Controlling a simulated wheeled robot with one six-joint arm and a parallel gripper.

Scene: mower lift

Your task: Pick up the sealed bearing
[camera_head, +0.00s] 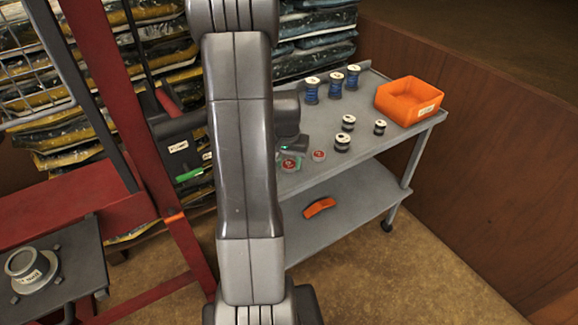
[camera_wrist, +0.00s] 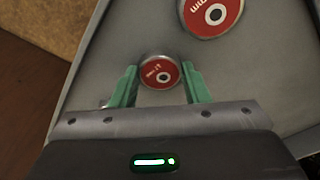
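In the wrist view, a small round disc with a red face, a dark centre and white print (camera_wrist: 160,72) lies flat on the grey surface; it looks like a sealed bearing. My gripper (camera_wrist: 160,78) is open, with a green finger on each side of this disc and a narrow gap to it. A larger disc of the same kind (camera_wrist: 213,14) lies beyond, at the top right, partly cut off. In the head view, two red-faced discs, one by my gripper (camera_head: 291,164) and one to its right (camera_head: 319,156), lie on the cart top. My arm hides much of the gripper there.
A red frame (camera_head: 130,120) stands left; a wooden wall (camera_head: 490,150) is right.

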